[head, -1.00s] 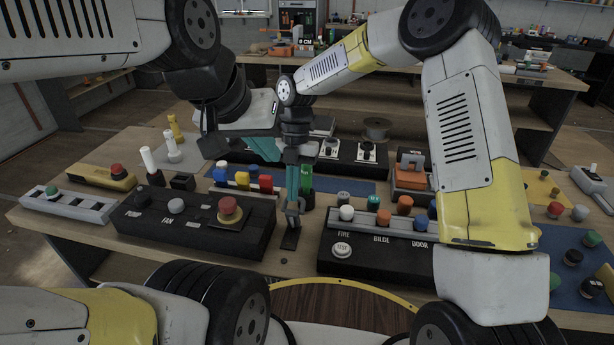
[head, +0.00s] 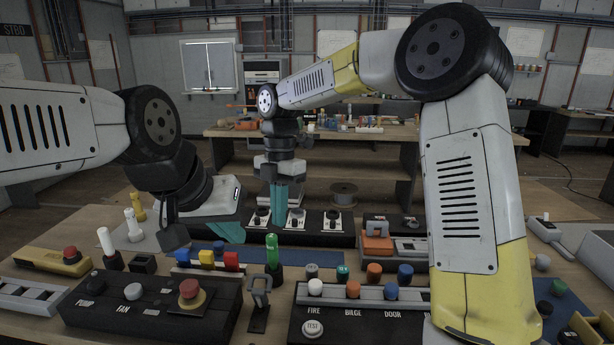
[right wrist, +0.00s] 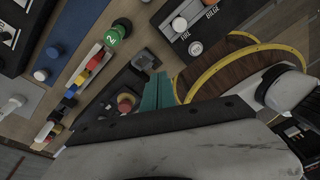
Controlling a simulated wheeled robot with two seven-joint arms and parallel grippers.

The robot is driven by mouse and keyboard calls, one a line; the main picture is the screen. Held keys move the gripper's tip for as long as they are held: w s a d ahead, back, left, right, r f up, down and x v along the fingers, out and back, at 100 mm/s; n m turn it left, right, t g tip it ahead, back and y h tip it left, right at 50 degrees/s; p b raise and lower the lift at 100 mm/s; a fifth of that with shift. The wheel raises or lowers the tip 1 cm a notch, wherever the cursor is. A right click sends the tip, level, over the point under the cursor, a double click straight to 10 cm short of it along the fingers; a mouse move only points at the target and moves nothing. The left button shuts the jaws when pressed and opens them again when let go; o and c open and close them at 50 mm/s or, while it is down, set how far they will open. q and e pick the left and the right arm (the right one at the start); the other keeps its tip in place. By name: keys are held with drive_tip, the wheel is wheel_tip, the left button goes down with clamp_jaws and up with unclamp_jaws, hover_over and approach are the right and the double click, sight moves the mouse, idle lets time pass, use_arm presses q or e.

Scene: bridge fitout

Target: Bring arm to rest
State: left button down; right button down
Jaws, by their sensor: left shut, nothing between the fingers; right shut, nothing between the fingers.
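My right gripper (head: 279,207) has slim teal fingers. They are shut, empty and point down in front of the row of dark switch boxes. The right wrist view also shows its fingers (right wrist: 157,92) together, above the panels. My left gripper (head: 232,233) is to its left, shut with nothing in it, its teal fingertips over the table behind the coloured blocks. A metal lever bracket (head: 260,291) stands on the table between the two front panels, clear of both grippers.
The FAN panel (head: 150,312) with a red mushroom button (head: 190,292) is front left. The FIRE/BILGE/DOOR panel (head: 365,325) with coloured knobs is front centre. A green cylinder (head: 272,252) stands between them. An orange device (head: 377,245) is behind.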

drive_tip(key=s+d+r+m+t+y, duration=0.1)
drive_tip(key=s+d+r+m+t, duration=0.2)
drive_tip(key=s+d+m, duration=0.5)
drive_tip(key=s+d+r+m+t+y, duration=0.1)
drive_tip(key=s+d+r+m+t, duration=0.2)
drive_tip(key=d+m, duration=1.2)
drive_tip(key=s+m+t, duration=0.2)
drive_tip(key=s+m, duration=0.3)
drive_tip(key=m, duration=0.1)
drive_tip(key=shift+s+d+r, duration=0.15)
drive_tip(key=shift+s, duration=0.25)
